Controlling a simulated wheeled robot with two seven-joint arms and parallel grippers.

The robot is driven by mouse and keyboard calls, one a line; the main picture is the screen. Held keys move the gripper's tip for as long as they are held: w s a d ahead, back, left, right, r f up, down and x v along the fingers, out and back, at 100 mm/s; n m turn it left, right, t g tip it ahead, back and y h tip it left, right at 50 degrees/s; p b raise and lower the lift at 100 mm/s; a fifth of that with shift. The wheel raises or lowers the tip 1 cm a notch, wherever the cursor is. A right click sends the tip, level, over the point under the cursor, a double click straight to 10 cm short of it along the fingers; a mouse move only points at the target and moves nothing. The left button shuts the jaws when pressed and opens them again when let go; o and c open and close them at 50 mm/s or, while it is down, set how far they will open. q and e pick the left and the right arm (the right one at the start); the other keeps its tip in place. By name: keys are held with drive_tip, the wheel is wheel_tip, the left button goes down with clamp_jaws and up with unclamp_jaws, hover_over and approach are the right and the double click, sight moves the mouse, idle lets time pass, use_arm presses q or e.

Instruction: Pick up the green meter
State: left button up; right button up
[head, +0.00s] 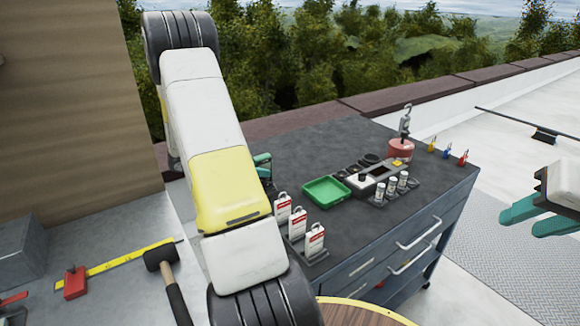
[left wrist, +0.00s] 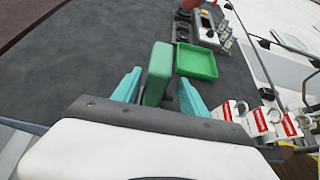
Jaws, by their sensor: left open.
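The green meter is an upright green block (left wrist: 158,75) in the left wrist view. It stands on the dark top between the two teal fingers of my left gripper (left wrist: 160,86), which is open. One finger is on each side of it; whether they touch it I cannot tell. In the head view my left arm hides most of this spot, and only a bit of green and teal shows at the arm's edge, around my left gripper (head: 264,172). My right gripper (head: 539,214) is at the right edge of the head view, its teal fingers apart and empty, away from the cabinet.
A green tray (head: 326,191) lies right of the meter, also seen in the left wrist view (left wrist: 197,62). White-red tags (head: 298,222) stand in front. A grey device (head: 366,180), small jars and a red weight with a hook (head: 402,148) sit further right. The back of the dark top is clear.

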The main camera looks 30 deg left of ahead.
sight(270, 167)
use_arm(q)
drive_tip(key=x, duration=0.5)
drive_tip(key=shift+w+a+r, duration=0.1)
drive_tip(key=shift+w+r, duration=0.1)
drive_tip(key=shift+w, duration=0.15)
drive_tip(key=shift+c, duration=0.4)
drive_tip(key=shift+r, duration=0.1)
clamp_jaws()
